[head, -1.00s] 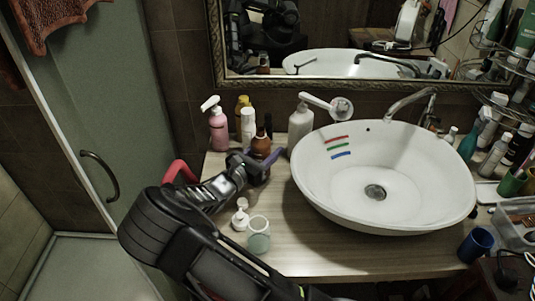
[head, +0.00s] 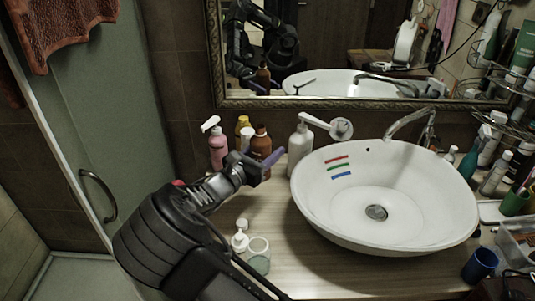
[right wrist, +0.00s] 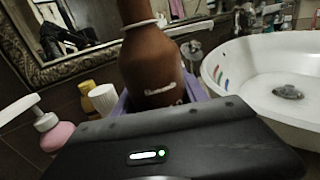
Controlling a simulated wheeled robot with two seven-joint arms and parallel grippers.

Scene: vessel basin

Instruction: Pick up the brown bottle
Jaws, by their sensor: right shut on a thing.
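The brown bottle (head: 261,144) is upright between the purple fingers of my right gripper (head: 262,162), behind the left side of the basin. My right gripper is shut on it. In the right wrist view the bottle (right wrist: 152,62) fills the middle, with a light ring round its neck and a small pale label; its top is cut off. The purple fingers (right wrist: 158,98) flank its lower body, and its base is hidden by the gripper. The bottle appears raised off the counter. My left gripper is not in view.
A pink pump bottle (head: 218,148), a yellow bottle (head: 242,124) and a white pump bottle (head: 300,145) stand close by. The white basin (head: 340,215) is to the right. A small white bottle (head: 240,238) and a glass jar (head: 258,258) stand in front. A framed mirror (head: 330,98) hangs behind.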

